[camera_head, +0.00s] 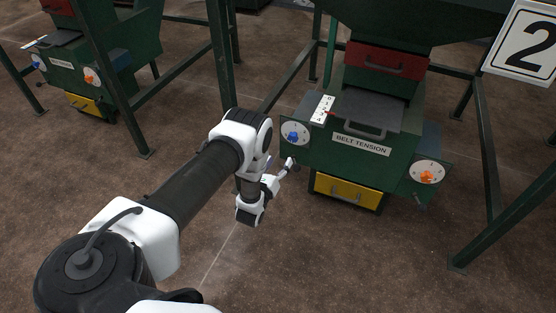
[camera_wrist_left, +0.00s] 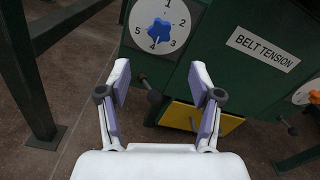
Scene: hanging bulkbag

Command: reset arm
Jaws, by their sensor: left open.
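My left gripper (camera_head: 286,168) is in front of the green machine, just below and left of its blue knob (camera_head: 293,136). In the left wrist view my left gripper (camera_wrist_left: 160,85) has its two fingers apart with nothing between them. The blue knob (camera_wrist_left: 160,31) on its white numbered dial shows beyond the fingertips, not touched by them. My right gripper is in neither view.
The machine has a BELT TENSION label (camera_head: 362,145), an orange knob (camera_head: 426,177), a yellow drawer (camera_head: 348,190) and a red drawer (camera_head: 387,60). Green frame legs (camera_head: 484,150) stand around it. A second similar machine (camera_head: 75,70) is at left. Brown floor in front is clear.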

